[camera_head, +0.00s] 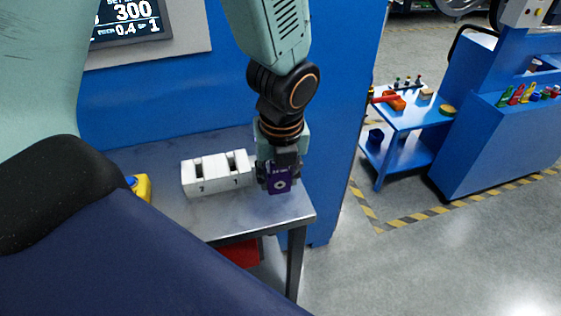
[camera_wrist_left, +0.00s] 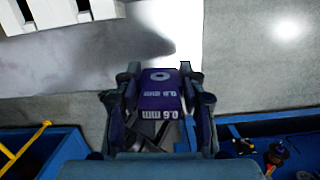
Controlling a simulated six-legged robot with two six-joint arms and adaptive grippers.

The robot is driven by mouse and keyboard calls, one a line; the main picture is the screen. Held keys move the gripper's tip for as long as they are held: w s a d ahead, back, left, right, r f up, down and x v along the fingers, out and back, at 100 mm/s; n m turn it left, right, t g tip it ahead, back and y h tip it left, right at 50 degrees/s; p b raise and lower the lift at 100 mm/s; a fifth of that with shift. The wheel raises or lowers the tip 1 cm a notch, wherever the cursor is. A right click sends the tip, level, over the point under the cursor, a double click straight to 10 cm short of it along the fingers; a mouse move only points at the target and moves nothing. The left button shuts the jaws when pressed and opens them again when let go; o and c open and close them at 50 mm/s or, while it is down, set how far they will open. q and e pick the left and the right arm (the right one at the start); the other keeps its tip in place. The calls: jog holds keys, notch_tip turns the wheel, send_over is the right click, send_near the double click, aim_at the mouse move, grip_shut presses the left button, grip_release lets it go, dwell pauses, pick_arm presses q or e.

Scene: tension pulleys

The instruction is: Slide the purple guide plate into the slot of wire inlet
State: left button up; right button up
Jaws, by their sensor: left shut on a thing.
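The purple guide plate (camera_head: 280,180) is held in my left gripper (camera_head: 279,172) beside the right end of a white slotted block on the metal table. In the left wrist view the plate (camera_wrist_left: 160,92) sits between the two fingers, with a round hole at its far end and "0.6 mm" lettering. My left gripper (camera_wrist_left: 162,95) is shut on it. The white block (camera_head: 218,185) has dark slots on top and digits on its front. It also shows at the top left of the wrist view (camera_wrist_left: 60,12). I cannot tell which part is the wire inlet. My right gripper is not in view.
The metal table (camera_head: 235,215) ends just right of the plate. A yellow object (camera_head: 140,187) lies at its left. A blue machine wall (camera_head: 175,105) stands behind. A red bin (camera_head: 240,253) is below. A blue cart (camera_head: 405,115) with small items stands farther right.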

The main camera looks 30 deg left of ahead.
aim_at(279, 191)
pick_arm(q)
notch_tip(279, 191, down, 3)
jog(key=shift+b, duration=0.4)
jog(key=shift+f, duration=0.55)
jog(key=shift+s+f, duration=0.1)
jog(key=shift+f, duration=0.15)
jog(key=o, duration=1.3)
jog(key=shift+c, duration=0.2)
